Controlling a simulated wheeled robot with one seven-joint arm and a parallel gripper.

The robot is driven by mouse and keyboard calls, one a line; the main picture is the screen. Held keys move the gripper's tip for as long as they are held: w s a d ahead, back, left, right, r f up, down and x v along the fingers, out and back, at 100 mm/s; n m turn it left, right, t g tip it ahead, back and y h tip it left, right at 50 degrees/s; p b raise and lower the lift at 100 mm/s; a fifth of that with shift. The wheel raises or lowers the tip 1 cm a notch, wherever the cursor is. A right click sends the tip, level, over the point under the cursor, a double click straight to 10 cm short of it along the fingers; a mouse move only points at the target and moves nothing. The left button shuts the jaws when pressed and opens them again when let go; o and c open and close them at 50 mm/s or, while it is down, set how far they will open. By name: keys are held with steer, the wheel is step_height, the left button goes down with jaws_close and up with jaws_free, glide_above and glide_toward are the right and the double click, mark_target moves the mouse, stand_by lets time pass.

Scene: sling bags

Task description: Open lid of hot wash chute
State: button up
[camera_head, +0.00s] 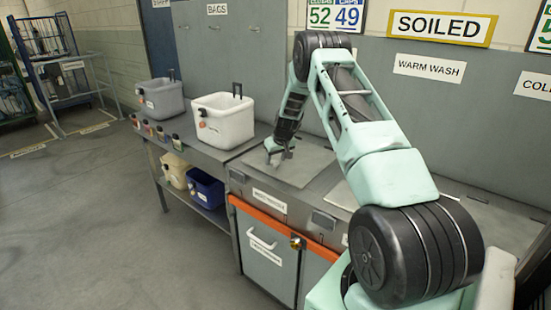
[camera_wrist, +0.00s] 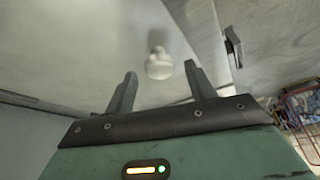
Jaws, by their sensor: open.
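A grey flat lid (camera_head: 309,166) lies closed in the counter top, left of the lid area under the WARM WASH sign. No hot wash wording is readable; my arm covers part of the wall. My gripper (camera_head: 278,156) is low over this lid's left part, pointing down. In the wrist view my gripper (camera_wrist: 160,70) has its two dark fingers spread apart, with nothing held. A rounded white knob (camera_wrist: 158,66) on the pale lid surface shows beyond and between the fingertips. It looks apart from both fingers. In the head view the knob is hidden by my gripper.
A white bin (camera_head: 224,121) and a grey bin (camera_head: 161,100) stand on the counter to the left, with several small bottles. A blue bin (camera_head: 206,188) is on the shelf below. An orange rail (camera_head: 285,226) runs along the counter front. The floor at left is clear.

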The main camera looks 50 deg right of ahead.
steer(key=shift+w+d+f, duration=0.1)
steer(key=shift+w+f, duration=0.1)
steer(key=shift+f, duration=0.35)
